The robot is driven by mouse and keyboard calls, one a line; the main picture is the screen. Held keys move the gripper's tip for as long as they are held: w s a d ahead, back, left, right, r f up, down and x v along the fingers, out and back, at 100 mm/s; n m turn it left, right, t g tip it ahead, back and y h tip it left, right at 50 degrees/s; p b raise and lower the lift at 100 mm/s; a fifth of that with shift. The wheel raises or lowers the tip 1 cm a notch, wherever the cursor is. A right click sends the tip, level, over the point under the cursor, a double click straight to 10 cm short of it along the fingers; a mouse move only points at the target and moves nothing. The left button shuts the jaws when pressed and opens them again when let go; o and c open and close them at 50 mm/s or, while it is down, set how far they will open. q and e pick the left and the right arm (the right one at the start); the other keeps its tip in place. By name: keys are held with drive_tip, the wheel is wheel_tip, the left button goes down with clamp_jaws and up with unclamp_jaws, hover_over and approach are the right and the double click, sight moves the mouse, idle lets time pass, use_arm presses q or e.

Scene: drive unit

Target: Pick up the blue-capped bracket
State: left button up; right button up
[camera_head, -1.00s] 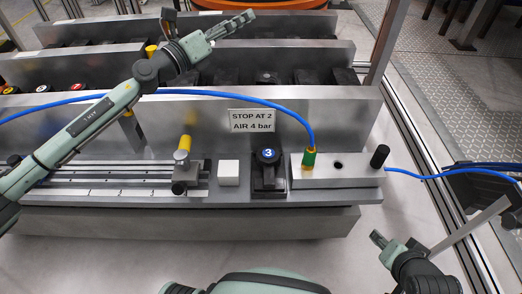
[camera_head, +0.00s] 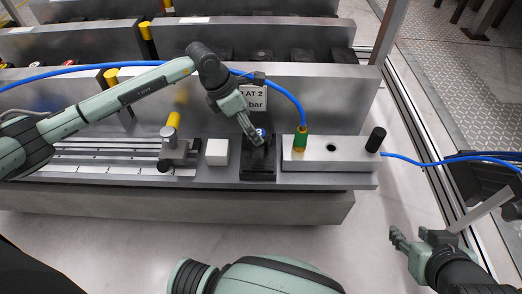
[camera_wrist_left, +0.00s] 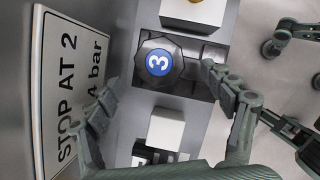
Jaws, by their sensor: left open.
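The blue-capped bracket (camera_head: 257,170) is a black block with a black knob and a blue cap marked 3. It sits in the bench front, its top partly hidden by my left gripper in the head view. In the left wrist view the bracket's blue cap (camera_wrist_left: 159,62) shows clearly. My left gripper (camera_head: 256,138) is above it, pointing down. In the wrist view its fingers are apart, one on each side of the knob, with nothing held. My right gripper (camera_head: 412,238) is at the lower right, away from the bench, fingers apart and empty.
A white block (camera_head: 217,152) stands left of the bracket. Right of it is a metal block (camera_head: 325,158) with a green-and-yellow fitting (camera_head: 300,138) on the blue hose. A sign (camera_head: 254,93) is on the wall behind. A yellow-topped clamp (camera_head: 173,145) stands on the rails.

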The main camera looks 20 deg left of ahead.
sight(259, 150)
use_arm(q)
drive_tip(key=x, duration=0.5)
drive_tip(key=shift+a+f, duration=0.1)
drive_tip(key=shift+f, duration=0.25)
drive_tip(key=shift+s, duration=0.1)
clamp_jaws()
drive_tip(key=shift+r, duration=0.25)
